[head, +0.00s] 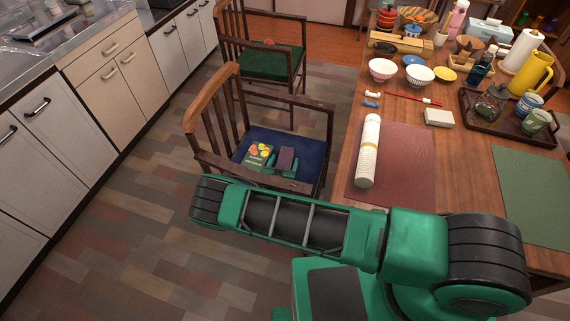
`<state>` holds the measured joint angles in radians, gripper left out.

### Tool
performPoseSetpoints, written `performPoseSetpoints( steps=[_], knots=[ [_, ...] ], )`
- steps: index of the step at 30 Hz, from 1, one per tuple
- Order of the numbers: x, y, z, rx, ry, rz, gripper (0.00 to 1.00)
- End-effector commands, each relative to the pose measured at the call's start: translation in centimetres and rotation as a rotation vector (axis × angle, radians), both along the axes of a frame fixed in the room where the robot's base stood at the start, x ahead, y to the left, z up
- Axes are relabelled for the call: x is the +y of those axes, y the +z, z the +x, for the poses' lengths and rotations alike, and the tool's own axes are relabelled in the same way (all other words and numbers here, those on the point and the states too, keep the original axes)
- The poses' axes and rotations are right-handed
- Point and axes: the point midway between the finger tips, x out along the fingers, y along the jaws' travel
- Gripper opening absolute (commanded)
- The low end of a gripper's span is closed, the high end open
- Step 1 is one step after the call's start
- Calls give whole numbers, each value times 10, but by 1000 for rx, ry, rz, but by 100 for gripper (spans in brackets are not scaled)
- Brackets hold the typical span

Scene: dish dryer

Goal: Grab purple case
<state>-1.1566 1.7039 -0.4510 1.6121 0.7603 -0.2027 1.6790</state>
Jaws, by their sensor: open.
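The purple case (287,157) lies on the dark blue seat cushion of the nearer wooden chair, beside a dark green box with red and yellow pictures (257,157). My gripper (286,166) is low over the seat at the case. Its green fingers show on the left and right of the case, apart from each other. My own green arm crosses in front and hides the wrist. I cannot tell whether the fingers touch the case.
The nearer chair's backrest (212,125) and armrest (265,96) surround the seat. A wooden table (345,172) stands right, with a patterned white roll (368,150), bowls and a tray (470,112).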

Motion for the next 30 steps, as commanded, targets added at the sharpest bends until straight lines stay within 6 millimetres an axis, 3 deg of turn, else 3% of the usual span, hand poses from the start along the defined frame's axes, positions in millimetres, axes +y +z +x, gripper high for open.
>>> performPoseSetpoints(
  steps=[1, 6, 7, 30],
  knots=[
    [0, 0, 0, 0, 0, 0, 68],
    [0, 0, 0, 0, 0, 0, 27],
    [0, 0, 0, 0, 0, 0, 24],
    [4, 6, -4, 1, 1, 1, 24]
  ],
)
